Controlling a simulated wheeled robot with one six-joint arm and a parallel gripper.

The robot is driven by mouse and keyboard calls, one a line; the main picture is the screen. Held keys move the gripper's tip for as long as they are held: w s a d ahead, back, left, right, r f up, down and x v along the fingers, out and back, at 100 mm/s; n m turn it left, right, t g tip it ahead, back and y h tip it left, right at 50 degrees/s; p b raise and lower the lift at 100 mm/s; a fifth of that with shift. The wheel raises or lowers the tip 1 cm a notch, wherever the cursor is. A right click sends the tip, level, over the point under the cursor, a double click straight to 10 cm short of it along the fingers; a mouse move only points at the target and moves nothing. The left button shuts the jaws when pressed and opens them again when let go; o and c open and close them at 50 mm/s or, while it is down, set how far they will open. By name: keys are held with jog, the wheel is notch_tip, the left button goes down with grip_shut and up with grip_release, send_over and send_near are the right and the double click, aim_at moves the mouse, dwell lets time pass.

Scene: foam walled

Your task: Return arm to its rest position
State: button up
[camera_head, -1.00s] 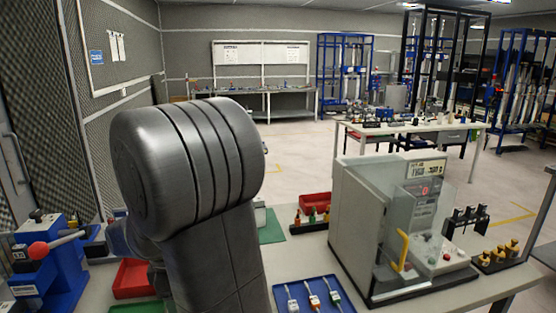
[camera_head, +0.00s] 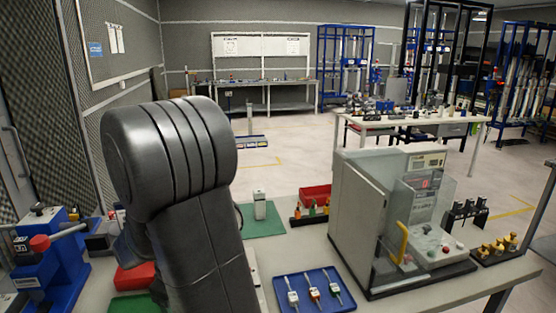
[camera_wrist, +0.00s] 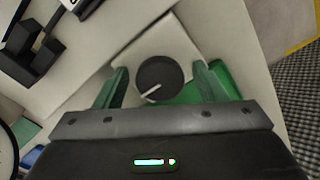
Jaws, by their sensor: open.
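My arm (camera_head: 180,190) stands large in the left middle of the head view and hides part of the bench behind it. My gripper (camera_wrist: 160,88) shows in the wrist view, with its two green fingers spread apart. Nothing is held between them. A round dark knob with a white pointer line (camera_wrist: 160,79) lies below, seen in the gap between the fingers and apart from them. My gripper is not seen in the head view.
A blue tray with several small tools (camera_head: 318,303) lies at the bench front. A glass-fronted instrument (camera_head: 385,220) stands right of it. A red bin (camera_head: 316,196), a green mat (camera_head: 262,227) and a blue press with a red-ended lever (camera_head: 50,260) are nearby. Open floor lies behind.

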jog(key=m, duration=0.3)
jog(key=shift+m, duration=0.4)
jog(key=m, duration=0.3)
jog(key=shift+m, duration=0.4)
jog(key=m, duration=0.3)
jog(key=shift+m+p, duration=0.4)
jog(key=shift+m, duration=1.6)
